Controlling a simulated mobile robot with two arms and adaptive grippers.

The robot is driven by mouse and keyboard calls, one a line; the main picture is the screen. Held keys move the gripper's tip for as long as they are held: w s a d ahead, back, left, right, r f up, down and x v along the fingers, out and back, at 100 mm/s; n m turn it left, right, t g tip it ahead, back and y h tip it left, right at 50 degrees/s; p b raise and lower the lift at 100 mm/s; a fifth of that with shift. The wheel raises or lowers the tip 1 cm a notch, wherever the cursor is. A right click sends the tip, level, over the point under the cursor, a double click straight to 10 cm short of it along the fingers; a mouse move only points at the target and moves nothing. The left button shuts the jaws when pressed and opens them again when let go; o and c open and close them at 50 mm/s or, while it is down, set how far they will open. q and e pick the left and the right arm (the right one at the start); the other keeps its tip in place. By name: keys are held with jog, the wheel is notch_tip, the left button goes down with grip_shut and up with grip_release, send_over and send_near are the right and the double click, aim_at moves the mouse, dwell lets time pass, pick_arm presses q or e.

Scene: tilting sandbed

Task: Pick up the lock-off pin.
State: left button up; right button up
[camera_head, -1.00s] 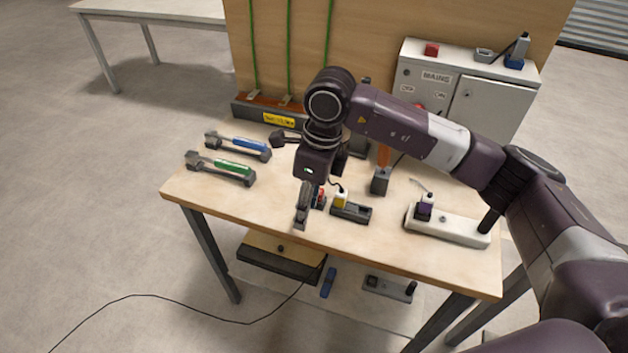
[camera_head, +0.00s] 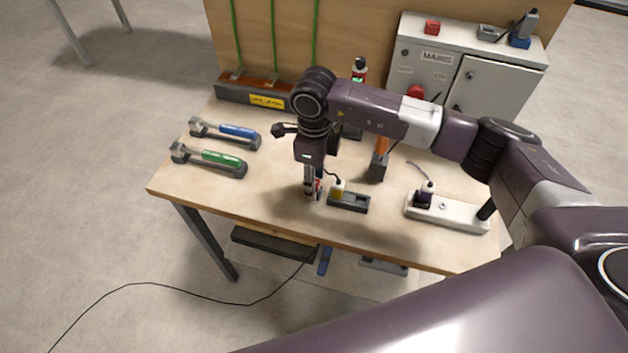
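My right gripper (camera_head: 312,188) points down over the front middle of the workbench, just left of a small dark holder (camera_head: 352,203). A small red piece (camera_head: 319,185) shows right at its fingers; it may be the lock-off pin, but it is mostly hidden by the gripper. I cannot tell whether the fingers are shut on it or only beside it. My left gripper is not in view.
Green-handled (camera_head: 221,157) and blue-handled (camera_head: 238,131) tools lie at the left of the workbench (camera_head: 265,205). A white socket strip (camera_head: 460,214) lies at the right. An orange-handled tool (camera_head: 379,160) stands behind the holder. A grey mains cabinet (camera_head: 425,75) stands at the back right.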

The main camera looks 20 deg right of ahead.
jog(key=shift+s, duration=0.1)
grip_shut()
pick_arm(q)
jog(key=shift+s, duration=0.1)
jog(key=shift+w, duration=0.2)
